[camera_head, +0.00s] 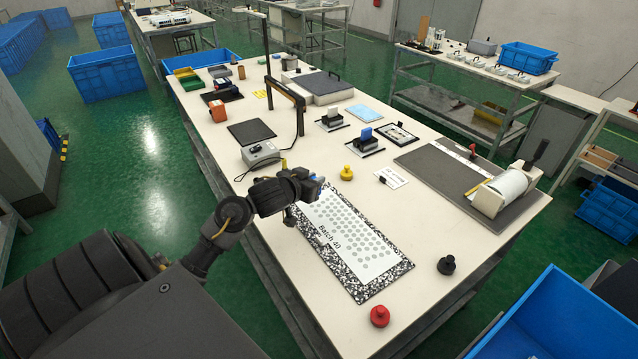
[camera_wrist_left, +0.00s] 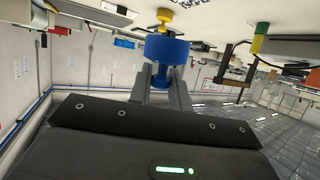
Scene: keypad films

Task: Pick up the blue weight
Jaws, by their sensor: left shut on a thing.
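My left gripper (camera_head: 312,190) is over the far left corner of the speckled board (camera_head: 372,292), which bears a white sheet marked "Batch 40" (camera_head: 352,238). In the left wrist view the blue weight (camera_wrist_left: 167,49) sits between the two fingers (camera_wrist_left: 166,80), which are shut on it. In the head view the weight is mostly hidden by the gripper. I cannot tell whether it is clear of the sheet. My right gripper is in neither view.
A yellow weight (camera_head: 346,173) stands beyond the board, a red weight (camera_head: 379,316) at its near end and a black weight (camera_head: 446,265) to its right. A grey control box (camera_head: 261,154) is behind my gripper. A grey cutting board (camera_head: 455,178) lies to the right.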

